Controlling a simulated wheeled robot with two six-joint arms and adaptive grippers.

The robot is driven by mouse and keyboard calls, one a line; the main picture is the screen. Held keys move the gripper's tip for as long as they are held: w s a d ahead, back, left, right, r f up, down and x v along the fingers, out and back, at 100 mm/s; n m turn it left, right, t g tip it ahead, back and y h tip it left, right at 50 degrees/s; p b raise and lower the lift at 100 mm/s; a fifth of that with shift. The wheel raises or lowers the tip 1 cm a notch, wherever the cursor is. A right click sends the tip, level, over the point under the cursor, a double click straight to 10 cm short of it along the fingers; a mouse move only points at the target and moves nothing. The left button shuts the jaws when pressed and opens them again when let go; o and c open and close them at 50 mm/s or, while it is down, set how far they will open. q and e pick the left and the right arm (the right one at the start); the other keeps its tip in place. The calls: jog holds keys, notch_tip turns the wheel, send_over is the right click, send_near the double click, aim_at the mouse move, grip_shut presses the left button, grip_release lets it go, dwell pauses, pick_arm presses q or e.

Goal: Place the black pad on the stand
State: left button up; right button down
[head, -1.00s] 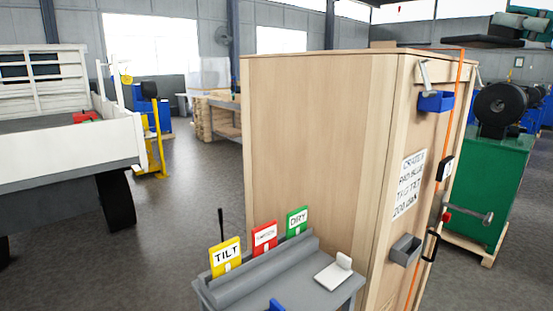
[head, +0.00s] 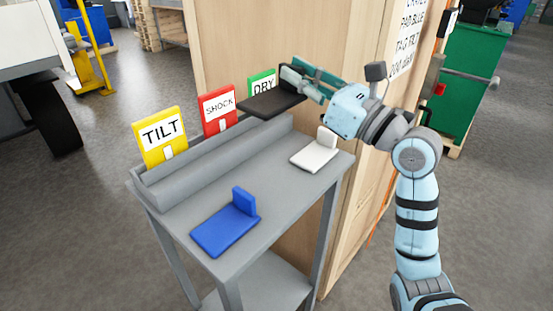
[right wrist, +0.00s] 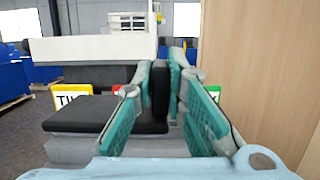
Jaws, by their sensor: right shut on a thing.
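The black pad (head: 270,105) is in the grip of my right gripper (head: 298,84) in the head view. It is held flat above the back edge of the grey stand (head: 268,172), in front of the DRY card, and looks clear of the stand top. In the right wrist view, my right gripper (right wrist: 161,80) is shut on the upright tab of the black pad (right wrist: 88,114), whose flat part reaches left. A blue pad (head: 225,230) and a white pad (head: 313,154) lie on the stand. My left gripper is not in view.
A yellow TILT card (head: 160,137), a red SHOCK card (head: 220,109) and a green DRY card (head: 262,84) stand along the stand's back ledge. A tall wooden crate (head: 235,45) rises close behind. Bare stand top lies between the blue and white pads.

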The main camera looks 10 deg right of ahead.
jog(key=b, duration=0.4)
send_over(294, 178)
notch_tip(294, 178, down, 10)
notch_tip(294, 178, down, 8)
jog(key=b, duration=0.3)
jog(key=shift+r, duration=0.15)
jog(key=shift+s+f, duration=0.1)
jog(key=shift+f, duration=0.3)
jog(key=shift+r, duration=0.1)
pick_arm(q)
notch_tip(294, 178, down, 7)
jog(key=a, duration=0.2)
pick_arm(e)
jog(key=c, duration=2.1)
grip_release()
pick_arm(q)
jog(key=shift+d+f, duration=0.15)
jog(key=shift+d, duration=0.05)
pick_arm(e)
jog(key=o, duration=0.5)
jog(key=shift+c, duration=0.2)
